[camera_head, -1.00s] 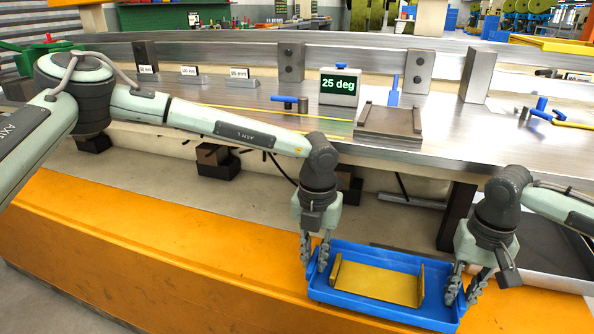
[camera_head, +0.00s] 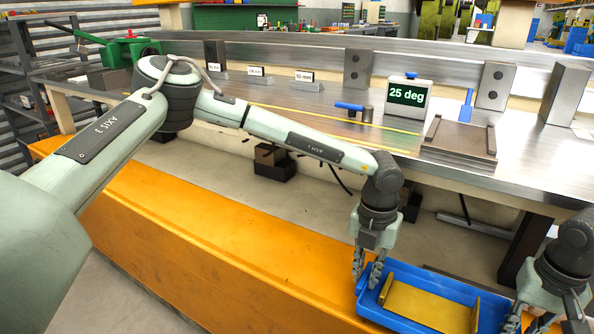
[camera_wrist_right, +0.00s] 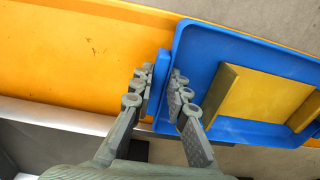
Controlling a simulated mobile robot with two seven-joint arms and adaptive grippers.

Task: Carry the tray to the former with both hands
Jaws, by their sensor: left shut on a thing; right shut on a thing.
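The blue tray (camera_head: 419,289) is at the lower right of the head view, with a brass-coloured part with raised ends (camera_head: 425,306) lying in it. My left gripper (camera_head: 367,277) is shut on the tray's left end. My right gripper (camera_head: 524,324) is at the tray's other end, partly cut off by the picture's lower edge. In the right wrist view its fingers (camera_wrist_right: 160,92) close on either side of the blue tray's end wall (camera_wrist_right: 177,58). I cannot tell for sure which machine is the former.
A long steel bench (camera_head: 330,130) carries a "25 deg" display (camera_head: 408,95), a grey plate fixture (camera_head: 458,143), blue-handled tools and upright steel blocks. A green machine (camera_head: 115,50) stands at the far left. A yellow-orange platform (camera_head: 220,245) runs below the bench.

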